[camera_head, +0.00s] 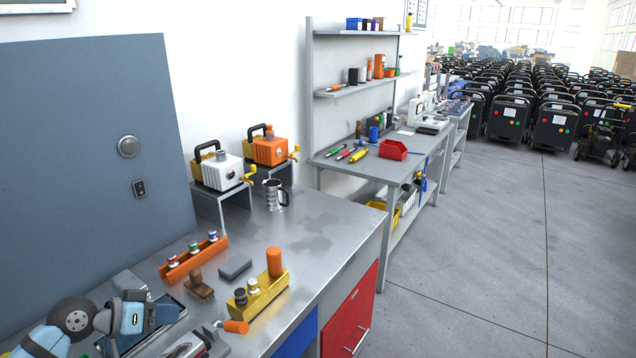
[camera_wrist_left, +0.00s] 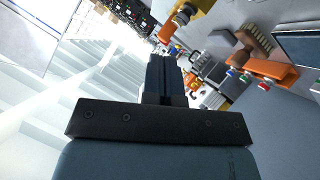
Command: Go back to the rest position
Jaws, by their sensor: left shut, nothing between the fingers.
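My left arm comes in at the lower left of the head view, pale blue with a round dark joint. My left gripper (camera_head: 150,318) is low over the near left of the grey workbench (camera_head: 325,225). In the left wrist view its dark fingers (camera_wrist_left: 160,75) are together with nothing between them. My right gripper is not in view.
The bench bears an orange rack (camera_head: 193,258), a brush (camera_head: 200,287), a grey block (camera_head: 235,266), a yellow stand (camera_head: 262,296), a steel mug (camera_head: 273,196) and two pump-like units, white (camera_head: 222,171) and orange (camera_head: 270,150). A grey panel (camera_head: 80,150) stands behind.

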